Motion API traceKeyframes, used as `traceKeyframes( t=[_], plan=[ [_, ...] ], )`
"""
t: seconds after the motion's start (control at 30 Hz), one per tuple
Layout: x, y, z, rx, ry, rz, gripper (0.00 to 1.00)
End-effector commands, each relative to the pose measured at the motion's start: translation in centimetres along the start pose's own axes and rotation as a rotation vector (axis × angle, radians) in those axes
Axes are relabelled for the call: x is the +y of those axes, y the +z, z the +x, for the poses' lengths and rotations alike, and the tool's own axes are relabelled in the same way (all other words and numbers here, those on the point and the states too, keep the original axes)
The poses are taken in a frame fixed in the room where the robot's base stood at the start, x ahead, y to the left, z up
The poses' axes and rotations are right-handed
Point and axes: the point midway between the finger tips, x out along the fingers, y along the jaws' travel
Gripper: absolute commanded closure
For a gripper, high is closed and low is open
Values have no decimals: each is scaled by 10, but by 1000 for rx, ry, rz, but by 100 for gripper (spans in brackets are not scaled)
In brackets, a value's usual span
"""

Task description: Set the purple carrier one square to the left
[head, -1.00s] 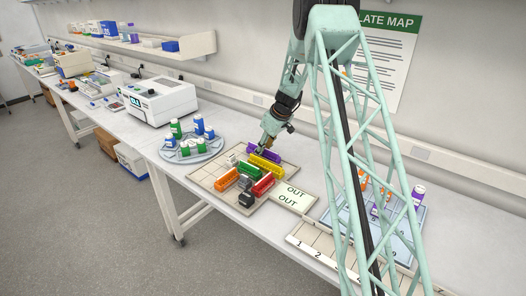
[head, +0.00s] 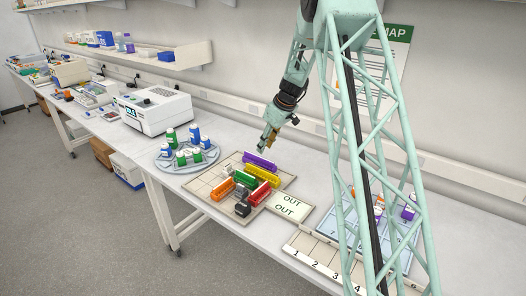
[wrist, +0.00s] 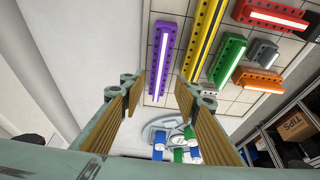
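The purple carrier (head: 259,161) lies along the back edge of the gridded board (head: 203,184), behind the long yellow carrier (head: 263,176). My gripper (head: 263,148) is above the board, just over the purple carrier and apart from it. In the wrist view the two fingers of my gripper (wrist: 158,97) are spread with nothing between them. The purple carrier (wrist: 162,58) shows beyond the fingertips, roughly in line with the gap, with the yellow carrier (wrist: 203,40) to its right.
Orange (head: 222,189), green (head: 246,180) and red (head: 261,194) carriers and grey blocks (head: 242,209) sit on the board. A round tray of bottles (head: 185,157) stands to its left. The OUT card (head: 290,206) lies to its right. The board's left part has bare squares.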

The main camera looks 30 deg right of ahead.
Motion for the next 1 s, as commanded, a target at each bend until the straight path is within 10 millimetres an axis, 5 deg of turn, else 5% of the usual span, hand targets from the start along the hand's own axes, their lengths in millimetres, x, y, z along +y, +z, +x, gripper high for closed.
traceKeyframes(
  t=[0.3,1.0],
  plan=[
    [0,0,-20,1,1,0,71],
    [0,0,-22,1,1,0,71]
  ],
)
